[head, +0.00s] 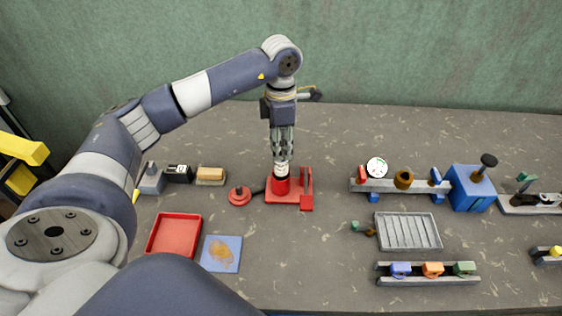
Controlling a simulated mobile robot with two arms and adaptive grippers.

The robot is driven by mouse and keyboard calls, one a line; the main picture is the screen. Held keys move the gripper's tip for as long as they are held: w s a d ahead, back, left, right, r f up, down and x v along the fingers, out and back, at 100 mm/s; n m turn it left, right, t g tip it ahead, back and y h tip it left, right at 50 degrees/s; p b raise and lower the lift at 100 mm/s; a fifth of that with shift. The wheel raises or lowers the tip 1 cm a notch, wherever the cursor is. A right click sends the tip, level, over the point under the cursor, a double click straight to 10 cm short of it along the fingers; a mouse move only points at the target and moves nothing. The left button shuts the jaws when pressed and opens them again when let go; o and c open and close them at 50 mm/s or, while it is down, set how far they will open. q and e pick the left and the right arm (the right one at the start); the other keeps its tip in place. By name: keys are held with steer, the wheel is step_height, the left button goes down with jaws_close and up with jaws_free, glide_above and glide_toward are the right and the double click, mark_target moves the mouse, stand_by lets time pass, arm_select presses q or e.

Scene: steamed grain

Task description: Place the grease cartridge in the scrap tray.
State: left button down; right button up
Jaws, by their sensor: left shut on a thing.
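My left gripper (282,158) points straight down and is shut on the top of the grease cartridge (281,170), a small cylinder with a pale upper part. The cartridge is upright at a red holder (305,186) with a flat base and an upright bracket. Its lower part is at a red cup or collar; I cannot tell how deep it sits. The scrap tray appears to be the shallow red tray (175,236) at the front left, and it is empty. My right gripper is not in view.
A blue mat with a tan stain (221,253) lies right of the red tray. A red round knob (239,194) is beside the holder. A grey ribbed tray (408,231), a gauge rack (400,186) and a blue box (470,188) stand right. The table behind the holder is clear.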

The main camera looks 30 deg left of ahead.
arm_select(q)
steer(key=shift+r, duration=0.95)
